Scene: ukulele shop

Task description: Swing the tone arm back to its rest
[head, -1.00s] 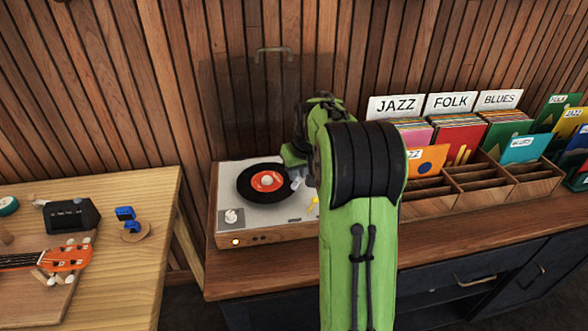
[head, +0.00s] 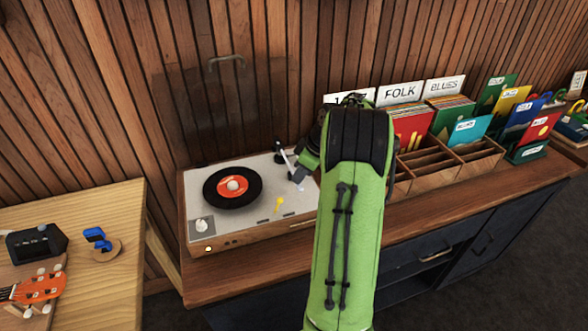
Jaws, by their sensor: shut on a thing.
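The turntable (head: 258,224) has a pale grey deck in a wooden case, with a black record with a red label (head: 246,180) on its platter. The thin white tone arm (head: 286,158) runs forward from the deck's back right and lies to the right of the record, clear of its edge. My gripper (head: 298,180) is at the front part of the tone arm, shut on it. The fingertips are small and partly hidden by my green arm. The rest for the tone arm cannot be made out clearly.
A clear raised lid with a handle (head: 227,61) stands behind the deck. A yellow lever (head: 279,204) and a silver knob (head: 202,225) are on the deck. Record bins (head: 440,165) stand to the right. A wooden table (head: 115,215) is at left.

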